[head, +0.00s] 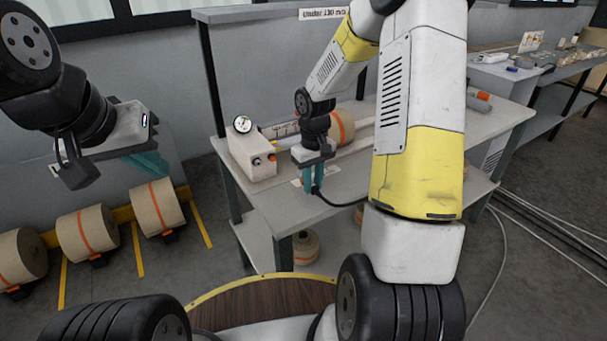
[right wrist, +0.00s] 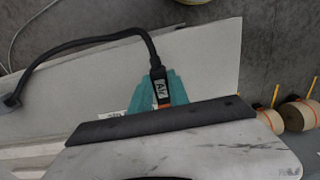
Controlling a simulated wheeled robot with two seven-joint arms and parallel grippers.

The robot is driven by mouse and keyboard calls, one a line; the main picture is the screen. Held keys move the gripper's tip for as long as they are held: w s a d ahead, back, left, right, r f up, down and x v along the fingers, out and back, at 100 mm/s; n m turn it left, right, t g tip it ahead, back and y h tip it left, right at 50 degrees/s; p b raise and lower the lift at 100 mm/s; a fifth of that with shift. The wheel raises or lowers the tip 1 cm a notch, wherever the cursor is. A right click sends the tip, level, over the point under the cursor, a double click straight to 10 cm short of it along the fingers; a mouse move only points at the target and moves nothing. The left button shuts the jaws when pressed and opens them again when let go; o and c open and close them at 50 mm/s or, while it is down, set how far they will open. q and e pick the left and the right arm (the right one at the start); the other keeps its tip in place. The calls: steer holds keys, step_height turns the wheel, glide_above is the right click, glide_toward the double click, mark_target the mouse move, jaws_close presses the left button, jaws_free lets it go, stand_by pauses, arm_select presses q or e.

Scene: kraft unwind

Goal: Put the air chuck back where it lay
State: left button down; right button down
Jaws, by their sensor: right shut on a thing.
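The air chuck (right wrist: 160,90) is a dark piece with a white "Air" label, held between the teal fingers of my right gripper (right wrist: 160,100) in the right wrist view. A black hose (right wrist: 85,45) runs from it, arching off to the left. In the head view my right gripper (head: 312,178) points down over the front part of the grey workbench (head: 350,185), and the hose trails right from its fingertips. The chuck itself is mostly hidden there. My left gripper (head: 147,163) hangs empty left of the bench; its finger gap is unclear.
A white control box (head: 250,152) with a gauge stands left of my right gripper. A kraft roll (head: 341,127) lies behind it. A pale flat label (head: 302,183) lies on the bench by the fingers. More rolls (head: 86,232) lie on the floor at left.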

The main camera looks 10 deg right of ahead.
mark_target(313, 182)
steer(key=shift+w+d+f, duration=0.1)
steer(key=shift+w+d, duration=0.2)
steer(key=shift+w, duration=0.4)
steer(key=shift+f, duration=1.7)
steer(key=shift+f, duration=0.15)
steer(key=c, duration=1.3)
jaws_free()
steer(key=shift+o, duration=0.2)
